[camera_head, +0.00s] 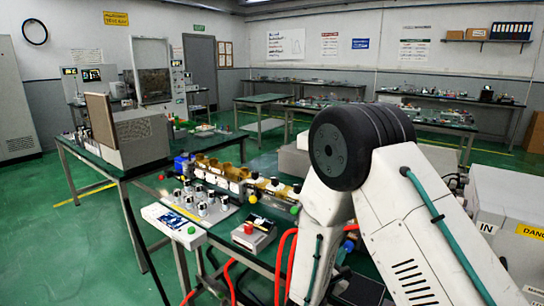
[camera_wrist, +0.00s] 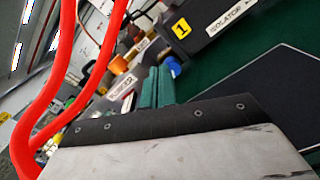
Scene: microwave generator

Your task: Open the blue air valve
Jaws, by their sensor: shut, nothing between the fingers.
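A small round blue part (camera_wrist: 174,66) shows just beyond the fingertips in the wrist view, probably the blue air valve. Its shape is partly hidden by the fingers, and I cannot tell whether they touch it. My gripper (camera_wrist: 157,84) shows teal fingers that are shut and empty. In the head view a blue piece (camera_head: 350,240) peeks out beside my arm, low near the orange-red hoses; I cannot tell for certain that it is the same part. My gripper is hidden behind my arm there.
Orange-red hoses (camera_wrist: 72,75) cross the wrist view's left side and hang by the bench in the head view (camera_head: 283,262). A dark box labelled isolator (camera_wrist: 205,22) stands close above the fingers. A bench with knobs (camera_head: 203,198) lies left of my arm. Green floor is open at left.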

